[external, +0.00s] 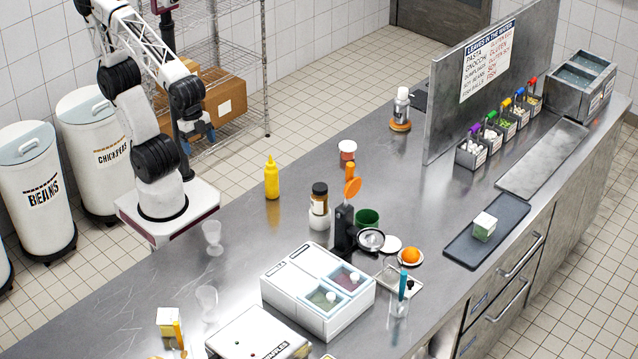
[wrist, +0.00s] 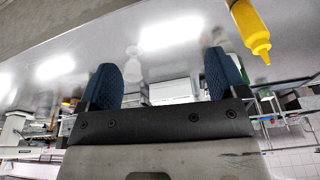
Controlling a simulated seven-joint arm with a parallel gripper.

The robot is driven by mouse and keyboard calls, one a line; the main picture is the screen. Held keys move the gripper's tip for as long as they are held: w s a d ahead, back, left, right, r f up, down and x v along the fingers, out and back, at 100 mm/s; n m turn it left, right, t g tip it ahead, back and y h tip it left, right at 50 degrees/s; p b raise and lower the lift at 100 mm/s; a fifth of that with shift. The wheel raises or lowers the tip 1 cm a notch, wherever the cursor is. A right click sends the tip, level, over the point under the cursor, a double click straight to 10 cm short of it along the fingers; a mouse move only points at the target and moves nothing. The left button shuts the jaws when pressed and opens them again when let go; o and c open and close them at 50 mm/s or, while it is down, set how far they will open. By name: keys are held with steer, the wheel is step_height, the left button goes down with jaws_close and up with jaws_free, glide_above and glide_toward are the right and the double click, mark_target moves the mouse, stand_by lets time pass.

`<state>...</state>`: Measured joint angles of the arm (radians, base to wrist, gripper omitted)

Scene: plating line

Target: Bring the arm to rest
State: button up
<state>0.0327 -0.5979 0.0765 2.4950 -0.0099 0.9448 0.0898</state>
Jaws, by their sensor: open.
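My gripper (external: 198,130) hangs near my arm's base at the left in the external view, in the air at the counter's back edge. In the wrist view its two blue-padded fingers (wrist: 160,78) stand wide apart. No held thing shows between them. The arm is bent, with its elbow high above the base. The nearest thing on the counter is a yellow squeeze bottle (external: 271,178), upright and apart from my gripper. The bottle also shows at the upper right of the wrist view (wrist: 248,25).
A dark tray (external: 460,245) bears a small box (external: 484,227). The counter's back left stretch is clear.

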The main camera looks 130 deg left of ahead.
steer(key=shift+s+a+f+n, duration=0.2)
steer(key=shift+s+f+n, duration=0.1)
steer(key=shift+s, duration=0.25)
steer(key=shift+s+a+f+n, duration=0.2)
steer(key=shift+s+n, duration=0.1)
steer(key=shift+s, duration=0.2)
